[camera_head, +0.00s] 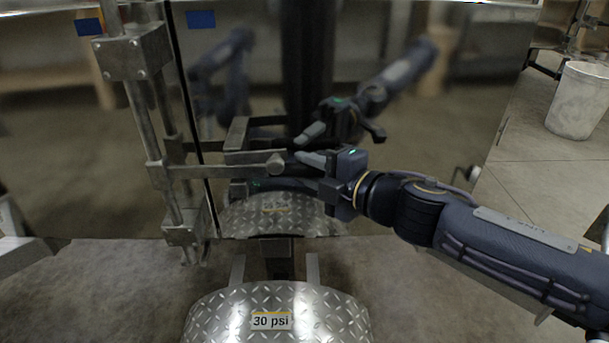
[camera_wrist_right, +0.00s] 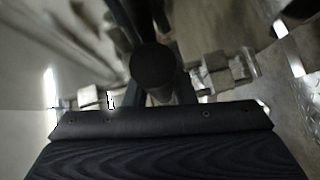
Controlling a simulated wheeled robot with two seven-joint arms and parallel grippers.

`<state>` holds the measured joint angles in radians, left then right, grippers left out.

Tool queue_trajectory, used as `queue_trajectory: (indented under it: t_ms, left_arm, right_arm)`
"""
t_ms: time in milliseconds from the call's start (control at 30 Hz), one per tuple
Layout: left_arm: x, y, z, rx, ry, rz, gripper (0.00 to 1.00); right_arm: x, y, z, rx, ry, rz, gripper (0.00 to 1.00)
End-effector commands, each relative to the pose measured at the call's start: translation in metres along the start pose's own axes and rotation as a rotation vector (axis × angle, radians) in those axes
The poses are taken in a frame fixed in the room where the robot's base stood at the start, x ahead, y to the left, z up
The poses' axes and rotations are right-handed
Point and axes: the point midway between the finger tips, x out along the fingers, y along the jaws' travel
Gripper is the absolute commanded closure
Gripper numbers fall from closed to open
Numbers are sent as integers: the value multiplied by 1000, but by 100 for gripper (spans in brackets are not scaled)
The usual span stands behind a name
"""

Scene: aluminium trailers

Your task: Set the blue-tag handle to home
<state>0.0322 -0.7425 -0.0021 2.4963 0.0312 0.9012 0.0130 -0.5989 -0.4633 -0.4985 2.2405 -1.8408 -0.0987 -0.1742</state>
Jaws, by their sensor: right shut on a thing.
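A grey metal handle (camera_head: 228,171) reaches to the right from the vertical lock rod (camera_head: 141,108) and ends in a round knob. It lies roughly level across the shiny trailer door. One blue tag (camera_head: 88,26) is at the upper left, another blue tag (camera_head: 201,19) is right of the door seam. My right gripper (camera_head: 303,161) comes from the right and is shut on the handle near its knob end. The fingers partly hide the grip. In the right wrist view a dark round end (camera_wrist_right: 153,66) is in front of the palm. My left gripper is not in view.
The polished door (camera_head: 440,110) mirrors my arm and the handle. A diamond-plate fender (camera_head: 225,310) labelled "30 psi" stands below the handle. A white bucket (camera_head: 577,100) stands at the far right. Open concrete floor (camera_head: 535,175) lies right of the door.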

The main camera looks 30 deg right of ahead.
Motion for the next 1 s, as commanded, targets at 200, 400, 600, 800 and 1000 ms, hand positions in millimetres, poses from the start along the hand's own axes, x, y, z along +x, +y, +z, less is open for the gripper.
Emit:
queue_trajectory:
  t_ms: [200, 400, 600, 800, 1000]
  left_arm:
    - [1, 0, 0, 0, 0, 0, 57]
    - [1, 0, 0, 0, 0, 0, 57]
    - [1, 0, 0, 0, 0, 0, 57]
    - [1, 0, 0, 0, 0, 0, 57]
    - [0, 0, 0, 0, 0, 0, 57]
  right_arm:
    - [2, 0, 3, -2, 13, -3, 100]
    - [3, 1, 3, -2, 14, -3, 100]
    - [3, 2, 4, -3, 12, -2, 73]
    - [2, 1, 3, -2, 14, -3, 55]
    - [2, 1, 3, -2, 15, -3, 55]
